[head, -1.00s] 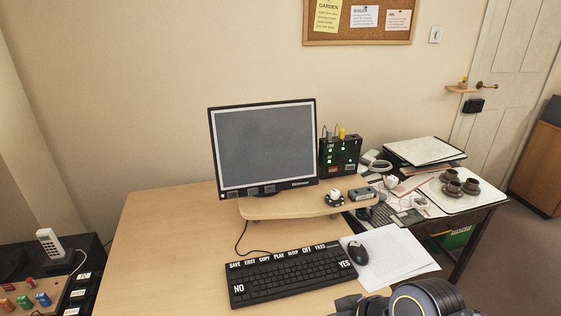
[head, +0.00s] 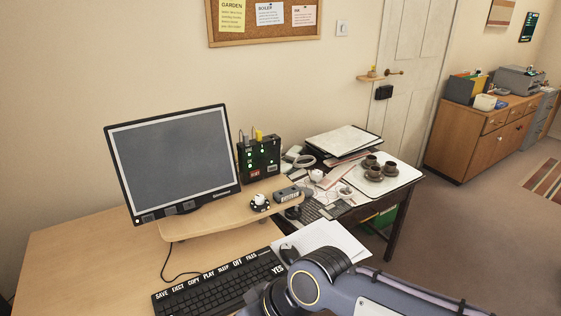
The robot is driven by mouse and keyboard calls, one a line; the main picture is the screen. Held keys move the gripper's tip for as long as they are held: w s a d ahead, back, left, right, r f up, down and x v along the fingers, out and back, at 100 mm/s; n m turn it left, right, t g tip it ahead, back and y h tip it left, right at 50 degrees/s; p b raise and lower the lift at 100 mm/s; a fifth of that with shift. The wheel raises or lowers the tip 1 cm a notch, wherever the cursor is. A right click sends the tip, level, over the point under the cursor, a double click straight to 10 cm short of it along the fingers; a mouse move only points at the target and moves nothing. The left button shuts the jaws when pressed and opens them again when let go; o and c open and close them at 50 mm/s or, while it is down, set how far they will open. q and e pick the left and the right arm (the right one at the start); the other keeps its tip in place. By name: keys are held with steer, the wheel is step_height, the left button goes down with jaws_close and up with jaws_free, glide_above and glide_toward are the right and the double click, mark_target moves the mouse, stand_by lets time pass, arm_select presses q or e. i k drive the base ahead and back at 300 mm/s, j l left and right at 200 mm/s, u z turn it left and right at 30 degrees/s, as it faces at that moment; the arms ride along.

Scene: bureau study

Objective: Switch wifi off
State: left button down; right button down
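A black box (head: 259,160) with green lights, cables on top and a small red patch low on its front stands behind the right end of the monitor shelf. It looks like the wifi router. Its small markings and any switch are too small to read. Part of my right arm crosses the bottom of the head view, over the right end of the keyboard and the papers. Its gripper is not in view. My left gripper is not in view either.
The monitor (head: 174,163) stands left of the box. The shelf (head: 215,219) holds a small round device (head: 260,202) and a grey box (head: 286,194). The keyboard (head: 222,283) lies in front. A cluttered side table (head: 396,183) with brown cups is at the right. Open floor lies beyond.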

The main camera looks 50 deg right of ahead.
mark_target(272, 167)
steer(key=i+l, duration=0.1)
steer(key=l, duration=0.3)
steer(key=i+l, duration=0.1)
steer(key=l, duration=0.25)
steer(key=i+l, duration=0.1)
steer(key=l, duration=0.3)
steer(key=i+l, duration=0.1)
steer(key=l, duration=0.25)
